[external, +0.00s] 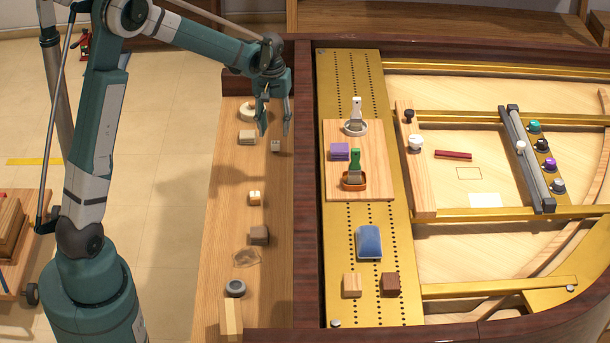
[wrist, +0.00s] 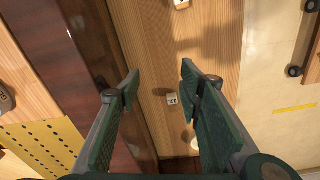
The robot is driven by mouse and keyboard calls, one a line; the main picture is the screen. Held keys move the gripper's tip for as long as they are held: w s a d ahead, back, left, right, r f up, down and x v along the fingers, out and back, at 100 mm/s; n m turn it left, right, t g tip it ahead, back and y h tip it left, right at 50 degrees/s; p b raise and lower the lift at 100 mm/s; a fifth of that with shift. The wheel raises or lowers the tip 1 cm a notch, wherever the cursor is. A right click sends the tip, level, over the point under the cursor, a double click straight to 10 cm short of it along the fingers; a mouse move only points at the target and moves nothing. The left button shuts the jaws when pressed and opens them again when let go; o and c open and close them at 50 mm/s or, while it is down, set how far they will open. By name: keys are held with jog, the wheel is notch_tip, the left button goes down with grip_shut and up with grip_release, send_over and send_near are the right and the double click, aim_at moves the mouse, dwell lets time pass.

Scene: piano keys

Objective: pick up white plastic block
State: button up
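In the wrist view the same white block (wrist: 172,99) shows in the gap between the fingers, closer to the right finger. My gripper (external: 275,127) is open and empty, pointing down above the strip. In the wrist view my gripper (wrist: 160,76) has its two green fingers well apart, with nothing between the pads. I cannot tell the exact height above the block.
A beige block (external: 247,137) and a cream ring (external: 250,111) lie close left of my gripper. Another small pale block (external: 255,197) and a brown-grey block (external: 259,235) lie nearer. A raised dark wooden rim (external: 305,190) borders the strip on the right.

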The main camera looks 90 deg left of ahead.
aim_at(275, 142)
jog(key=a+f+n, duration=0.1)
jog(key=a+f, duration=0.2)
jog(key=a, duration=0.2)
jog(key=a+f+n+p, duration=0.1)
jog(key=a+f, duration=0.2)
jog(key=a, duration=0.2)
jog(key=a+f+p, duration=0.1)
jog(key=a+f, duration=0.3)
jog(key=a, duration=0.1)
jog(key=shift+n, duration=0.4)
jog(key=shift+f, duration=0.1)
jog(key=shift+f, duration=1.2)
jog(key=shift+f, duration=0.15)
jog(key=shift+s+a+f+b, duration=0.1)
jog(key=shift+f+b, duration=0.35)
jog(key=shift+f, duration=0.8)
jog(key=shift+s+f+b, duration=0.1)
jog(key=shift+f+b, duration=0.3)
jog(key=shift+f, duration=0.8)
jog(key=c, duration=0.8)
